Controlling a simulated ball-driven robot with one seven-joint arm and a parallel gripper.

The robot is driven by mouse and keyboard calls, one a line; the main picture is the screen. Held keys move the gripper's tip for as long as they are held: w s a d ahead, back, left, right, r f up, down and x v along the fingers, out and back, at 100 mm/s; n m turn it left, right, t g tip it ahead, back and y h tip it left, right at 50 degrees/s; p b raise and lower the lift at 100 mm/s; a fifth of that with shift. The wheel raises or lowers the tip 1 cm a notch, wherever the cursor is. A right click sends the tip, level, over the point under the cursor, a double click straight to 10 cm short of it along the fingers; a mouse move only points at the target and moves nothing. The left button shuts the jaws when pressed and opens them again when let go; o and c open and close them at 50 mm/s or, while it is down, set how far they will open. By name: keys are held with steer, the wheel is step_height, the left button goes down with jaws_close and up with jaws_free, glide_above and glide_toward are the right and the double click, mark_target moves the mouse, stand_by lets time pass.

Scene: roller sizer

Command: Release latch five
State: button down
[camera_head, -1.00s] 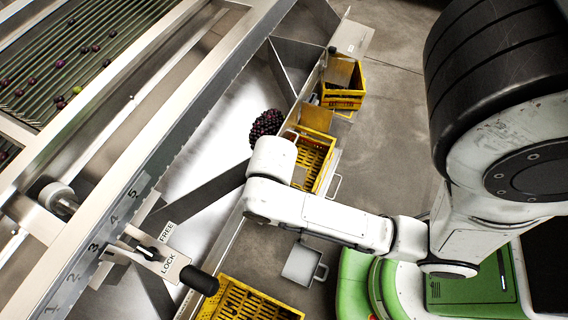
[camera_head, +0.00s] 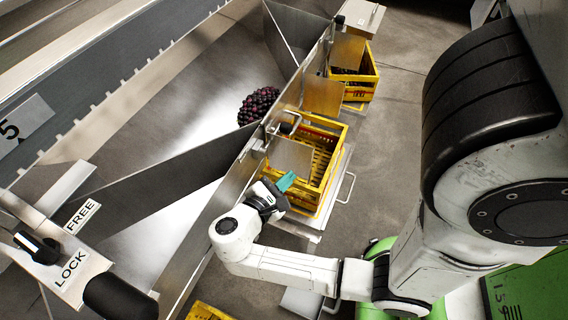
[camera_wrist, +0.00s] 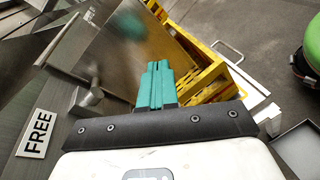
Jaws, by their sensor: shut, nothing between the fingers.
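My gripper (camera_head: 287,181) has teal fingers, shut and empty, beside a metal flap (camera_head: 292,157) at the chute's outlet and the near edge of a yellow crate (camera_head: 318,162). The wrist view shows the gripper (camera_wrist: 157,68) in front of the metal flap (camera_wrist: 120,50), with a small metal bracket (camera_wrist: 88,100) to its left. At lower left stands a FREE/LOCK plate (camera_head: 67,287) with a black knob (camera_head: 38,246) and black handle (camera_head: 120,297). A plate marked 5 (camera_head: 22,122) is on the rail. I cannot tell which part is latch five.
Dark fruit (camera_head: 258,104) is heaped in the metal chute (camera_head: 190,105) beyond a slanted divider (camera_head: 165,178). A farther yellow crate (camera_head: 358,82) stands at upper right. The chute wall stands close to my forearm. Grey floor (camera_head: 400,150) is clear right of the crates.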

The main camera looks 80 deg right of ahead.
steer(key=w+a+f+n+h+b, duration=0.2)
steer(key=w+f+n+h+b, duration=0.1)
steer(key=b, duration=0.4)
steer(key=w+a+f+n+h+b, duration=0.3)
steer(key=f+n+h+b, duration=0.2)
steer(key=f+h+b, duration=0.1)
step_height(320, 180, down, 2)
steer(key=shift+w+f+t+h+b, duration=0.2)
steer(key=shift+w+t+h+b, duration=0.15)
steer(key=shift+b, duration=0.55)
steer(key=b+x, duration=0.3)
steer(key=x, duration=1.7)
steer(key=shift+d, duration=0.1)
steer(key=shift+r, duration=0.1)
